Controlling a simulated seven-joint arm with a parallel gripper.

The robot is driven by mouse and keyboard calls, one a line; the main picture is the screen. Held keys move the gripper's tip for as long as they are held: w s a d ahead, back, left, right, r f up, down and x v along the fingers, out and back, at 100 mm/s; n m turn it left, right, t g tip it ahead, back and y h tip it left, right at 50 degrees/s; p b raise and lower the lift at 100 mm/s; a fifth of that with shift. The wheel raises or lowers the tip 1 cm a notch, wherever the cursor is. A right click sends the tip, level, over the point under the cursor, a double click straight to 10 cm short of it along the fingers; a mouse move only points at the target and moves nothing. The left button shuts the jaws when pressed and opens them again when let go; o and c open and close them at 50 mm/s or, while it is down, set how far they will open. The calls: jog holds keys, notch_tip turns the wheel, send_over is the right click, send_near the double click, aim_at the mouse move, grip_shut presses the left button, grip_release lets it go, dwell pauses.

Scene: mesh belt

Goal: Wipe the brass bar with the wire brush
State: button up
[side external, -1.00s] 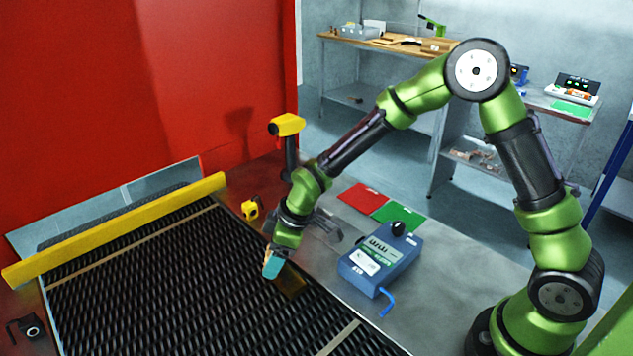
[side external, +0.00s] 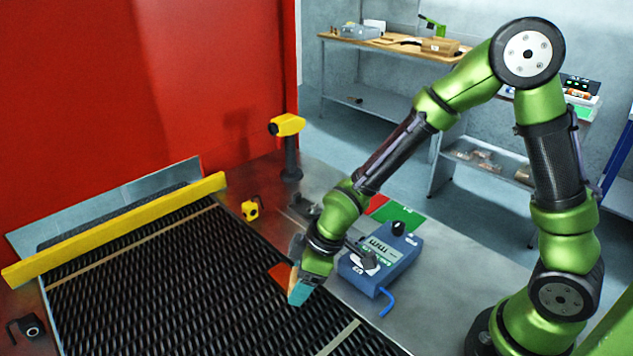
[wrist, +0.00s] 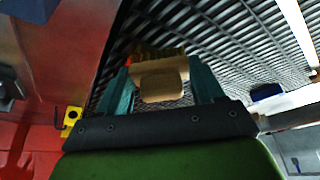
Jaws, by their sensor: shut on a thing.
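My gripper (side external: 299,289) is low at the belt's right edge, its teal fingertips pointing down. In the wrist view, its two teal fingers (wrist: 163,90) close on a tan block (wrist: 162,84), which looks like the wooden body of the wire brush. A small orange-red patch shows at the block's far left edge. In the side view an orange-red piece (side external: 281,274) shows just left of the fingers, over the belt; I cannot tell whether it is part of the brush or the brass bar.
The black mesh belt (side external: 180,290) fills the lower left, crossed by a yellow rail (side external: 115,228). A blue meter box (side external: 379,262) with a cable stands close right of my gripper. A yellow device on a post (side external: 287,126) and a small yellow piece (side external: 251,209) stand behind.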

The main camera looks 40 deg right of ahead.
jog(key=shift+w+r, duration=0.1)
jog(key=shift+r, duration=3.85)
